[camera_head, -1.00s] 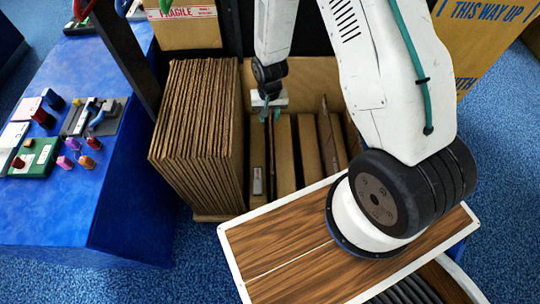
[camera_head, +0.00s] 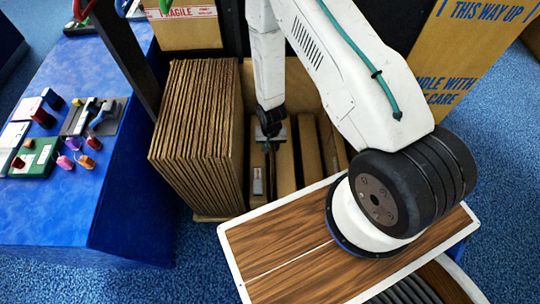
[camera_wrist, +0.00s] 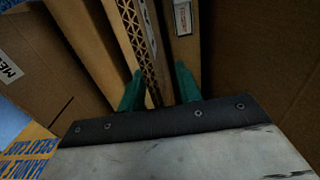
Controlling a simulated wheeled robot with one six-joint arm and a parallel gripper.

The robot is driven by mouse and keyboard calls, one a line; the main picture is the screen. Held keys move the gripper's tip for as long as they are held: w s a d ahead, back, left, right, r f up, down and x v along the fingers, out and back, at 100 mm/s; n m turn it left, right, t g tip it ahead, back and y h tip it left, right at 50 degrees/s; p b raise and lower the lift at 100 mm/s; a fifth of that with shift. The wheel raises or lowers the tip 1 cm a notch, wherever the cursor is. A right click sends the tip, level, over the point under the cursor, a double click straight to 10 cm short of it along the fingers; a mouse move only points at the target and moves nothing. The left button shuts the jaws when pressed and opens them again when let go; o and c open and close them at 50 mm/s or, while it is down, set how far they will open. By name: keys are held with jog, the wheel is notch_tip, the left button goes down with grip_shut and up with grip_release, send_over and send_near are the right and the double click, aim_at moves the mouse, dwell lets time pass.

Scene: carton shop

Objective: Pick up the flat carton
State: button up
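Several flat cartons stand on edge side by side in an open brown box. In the head view, my gripper (camera_head: 268,146) points down at the far ends of the left ones, one of which (camera_head: 257,160) bears a small label. In the wrist view, my two green fingers (camera_wrist: 160,82) are apart. A carton edge with a triangle-patterned core (camera_wrist: 136,40) runs down between them. A labelled carton (camera_wrist: 184,45) is beside it, near the right finger. I cannot tell whether the fingers touch any carton. Their tips are partly hidden among the cartons.
A tall stack of corrugated sheets (camera_head: 195,135) stands just left of the box. A blue table (camera_head: 75,205) with small items is further left. A wood-topped surface (camera_head: 280,250) is in front. A large printed carton (camera_head: 480,45) stands at the back right.

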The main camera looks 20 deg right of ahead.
jog(key=shift+f, duration=0.3)
grip_shut()
jog(key=shift+r, duration=0.1)
notch_tip(320, 180, up, 57)
dwell(2.4)
